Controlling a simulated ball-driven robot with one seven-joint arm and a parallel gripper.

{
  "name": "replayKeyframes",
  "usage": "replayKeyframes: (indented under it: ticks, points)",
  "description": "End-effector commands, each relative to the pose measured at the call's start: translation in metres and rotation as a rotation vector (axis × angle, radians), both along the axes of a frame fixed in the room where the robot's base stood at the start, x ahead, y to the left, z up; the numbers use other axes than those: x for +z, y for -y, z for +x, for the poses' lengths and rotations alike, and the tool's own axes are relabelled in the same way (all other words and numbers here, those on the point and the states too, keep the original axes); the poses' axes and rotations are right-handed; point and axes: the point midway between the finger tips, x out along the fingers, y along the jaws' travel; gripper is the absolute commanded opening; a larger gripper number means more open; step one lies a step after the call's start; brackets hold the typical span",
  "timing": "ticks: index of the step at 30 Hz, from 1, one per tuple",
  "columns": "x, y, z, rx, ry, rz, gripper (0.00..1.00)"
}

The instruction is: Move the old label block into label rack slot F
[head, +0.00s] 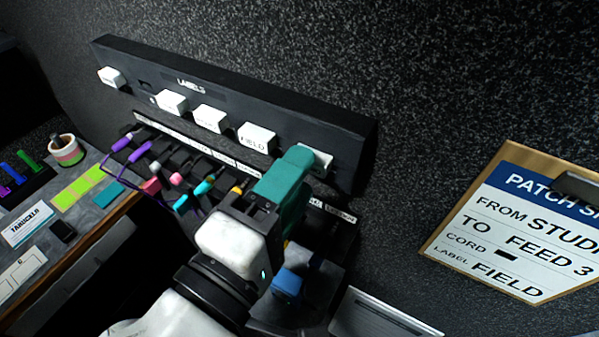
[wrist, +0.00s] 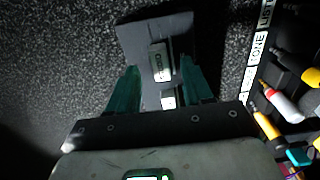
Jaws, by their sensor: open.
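The label rack (head: 345,135) is a long dark bar on the wall, marked LABELS, with several white label blocks along it. One block reads FIELD (head: 257,138). The rightmost block (head: 318,160) is partly hidden behind my gripper (head: 308,152). In the wrist view my gripper (wrist: 160,68) is open, with teal fingers on either side of a white lettered block (wrist: 160,63); gaps show beside it. A second white block (wrist: 168,99) is nearer my palm. Which block is the old label, and the slot letters, I cannot tell. A dark empty-looking slot (head: 146,86) shows near the rack's left end.
Below the rack is a patch panel with coloured plugs (head: 150,184) and purple cords. A clipboard (head: 480,180) hangs at right, listing label FIELD. A desk at left holds a pen cup (head: 67,152).

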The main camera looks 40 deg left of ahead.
Motion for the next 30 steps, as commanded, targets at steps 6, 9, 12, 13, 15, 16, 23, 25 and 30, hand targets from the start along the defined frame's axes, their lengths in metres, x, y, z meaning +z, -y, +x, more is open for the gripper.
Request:
replayKeyframes:
  ticks: [6,9,12,13,15,16,23,25,30]
  points:
    - [-0.003,0.009,-0.042,0.005,0.0,0.002,0.5]
    - [-0.003,0.013,-0.06,0.005,0.0,0.001,0.5]
    - [-0.002,0.017,-0.074,0.004,0.0,0.0,0.5]
    - [-0.002,0.018,-0.077,0.004,0.0,0.0,0.5]
    - [-0.001,0.019,-0.083,0.002,0.0,0.001,0.5]
    - [-0.001,0.02,-0.084,0.002,0.0,0.001,0.5]
    - [-0.001,0.022,-0.089,0.0,-0.001,0.0,0.5]
    - [-0.001,0.021,-0.089,0.0,-0.001,0.0,0.5]
    - [-0.001,0.021,-0.088,0.0,0.0,0.0,0.5]
